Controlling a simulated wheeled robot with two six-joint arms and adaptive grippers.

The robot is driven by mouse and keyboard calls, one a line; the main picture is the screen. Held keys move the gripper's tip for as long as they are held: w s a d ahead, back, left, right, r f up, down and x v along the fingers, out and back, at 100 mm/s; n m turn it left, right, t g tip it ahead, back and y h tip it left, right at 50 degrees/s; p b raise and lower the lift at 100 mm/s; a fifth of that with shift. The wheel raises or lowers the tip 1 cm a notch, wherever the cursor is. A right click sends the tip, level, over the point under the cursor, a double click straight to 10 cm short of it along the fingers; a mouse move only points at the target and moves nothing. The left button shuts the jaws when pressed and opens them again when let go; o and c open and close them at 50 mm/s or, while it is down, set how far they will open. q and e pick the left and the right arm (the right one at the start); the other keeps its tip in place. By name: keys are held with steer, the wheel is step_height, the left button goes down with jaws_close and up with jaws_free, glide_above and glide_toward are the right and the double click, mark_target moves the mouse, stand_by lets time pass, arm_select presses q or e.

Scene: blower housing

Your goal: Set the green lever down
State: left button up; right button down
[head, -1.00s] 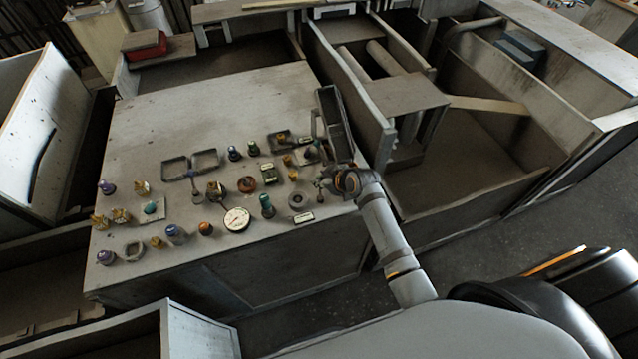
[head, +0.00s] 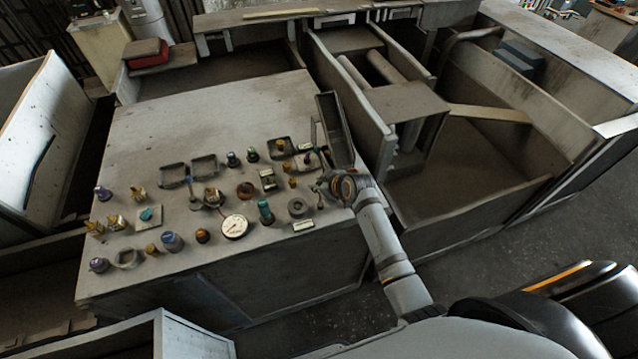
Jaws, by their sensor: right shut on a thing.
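My right gripper (head: 320,186) is over the right side of the grey bench top (head: 215,110), near its front right corner. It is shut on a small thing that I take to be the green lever. The thing is mostly hidden at the fingertips, and its colour and shape are too small to make out. I cannot tell whether it touches the bench. A teal knob (head: 265,211) stands left of the gripper, and another teal part (head: 147,214) sits on a plate further left. My left gripper is not in view.
A dark tilted panel (head: 335,128) stands just behind the gripper. The back of the bench top is clear.

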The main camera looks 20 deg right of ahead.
steer(key=shift+w+a+f+n, duration=0.1)
steer(key=shift+a+n, duration=0.05)
steer(key=shift+n, duration=0.25)
steer(key=shift+a+n+y+b, duration=0.2)
steer(key=shift+n+y+b, duration=0.15)
steer(key=shift+y, duration=0.25)
steer(key=c, duration=1.4)
jaws_free()
steer(key=shift+c, duration=0.2)
steer(key=v, duration=1.2)
steer(key=shift+r, duration=0.2)
steer(key=shift+w, duration=0.1)
